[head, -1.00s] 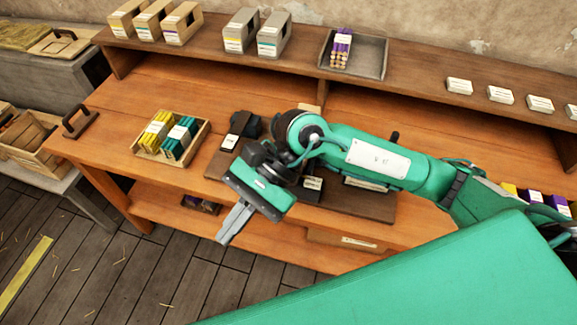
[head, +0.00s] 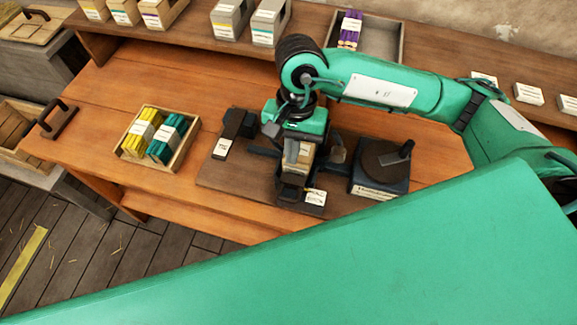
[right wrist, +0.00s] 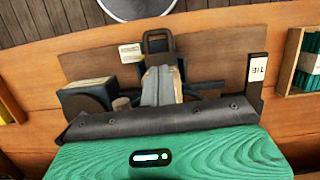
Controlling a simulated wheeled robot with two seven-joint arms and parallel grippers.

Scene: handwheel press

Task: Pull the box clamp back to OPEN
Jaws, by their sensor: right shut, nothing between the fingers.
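The box clamp (head: 289,192) is a dark metal fixture with an upright loop-shaped handle at the near edge of the brown board. Its loop also shows at the top middle of the right wrist view (right wrist: 158,40). A tan box (head: 304,158) sits behind the loop, partly hidden by my fingers. My right gripper (head: 296,155) points down over the box and clamp, shut and empty. In the right wrist view its fingers (right wrist: 158,86) overlap the clamp area, just short of the loop; I cannot tell whether they touch anything. My left gripper is not in view.
A dark block with a round disc and a crank knob (head: 385,162) stands right of the clamp. A black post with a label (head: 233,128) stands left of it. A wooden tray (head: 183,151) of yellow and teal bundles lies farther left. The bench front left is clear.

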